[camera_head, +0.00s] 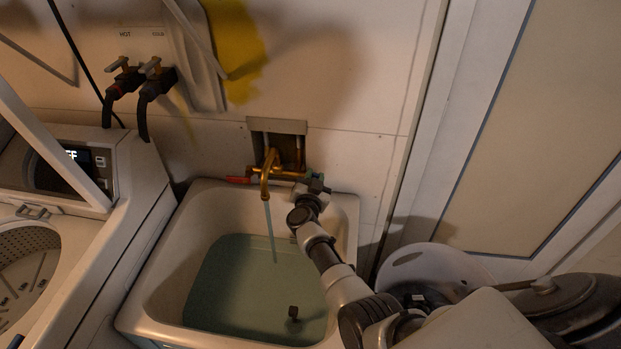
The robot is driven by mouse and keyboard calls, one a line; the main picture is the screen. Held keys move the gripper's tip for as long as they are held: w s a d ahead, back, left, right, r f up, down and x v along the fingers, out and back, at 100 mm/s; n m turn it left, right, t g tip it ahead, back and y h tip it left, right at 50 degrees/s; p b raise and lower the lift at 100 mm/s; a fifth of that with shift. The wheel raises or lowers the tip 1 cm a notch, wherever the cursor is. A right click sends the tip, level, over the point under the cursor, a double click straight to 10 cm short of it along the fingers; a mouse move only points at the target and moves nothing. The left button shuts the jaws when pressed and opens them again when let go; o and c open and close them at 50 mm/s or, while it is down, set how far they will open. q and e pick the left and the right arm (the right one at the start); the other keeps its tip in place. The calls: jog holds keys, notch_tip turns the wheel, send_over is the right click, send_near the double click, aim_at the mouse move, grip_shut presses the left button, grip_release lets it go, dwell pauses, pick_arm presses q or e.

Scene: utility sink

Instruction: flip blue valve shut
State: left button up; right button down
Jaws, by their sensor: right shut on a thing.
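The brass faucet (268,172) comes out of a recess in the wall above the sink, and a stream of water (271,232) runs from its spout. The blue valve (316,175) is a small teal handle on the faucet's right side, mostly hidden by my gripper. My right gripper (314,185) is at this handle and shut on it; its fingers are small and dark here. A red valve handle (238,180) sticks out on the faucet's left side. My left gripper is not in view.
The white utility sink (163,268) holds standing water (235,285) with a small dark object (293,313) in it. A washing machine (130,190) stands at the left. Hot and cold wall taps with hoses (143,85) are at upper left. A door frame (450,120) is at right.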

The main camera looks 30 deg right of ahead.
jog(key=shift+s+d+f+m+b, duration=0.3)
jog(key=shift+f+m+b, duration=0.55)
jog(key=shift+m, duration=1.15)
jog(key=shift+s+d+f+m+b, duration=0.35)
jog(key=shift+m+b, duration=0.9)
jog(key=shift+m, duration=0.75)
jog(key=shift+s+d+f+m+b, duration=0.15)
jog(key=shift+d+f+m+b, duration=0.35)
jog(key=shift+m+b, duration=1.05)
jog(key=shift+a+f+m+p, duration=0.1)
jog(key=shift+f+m+p, duration=0.05)
jog(key=shift+m+p, duration=0.35)
jog(key=c, duration=1)
grip_release()
jog(key=shift+o, duration=0.2)
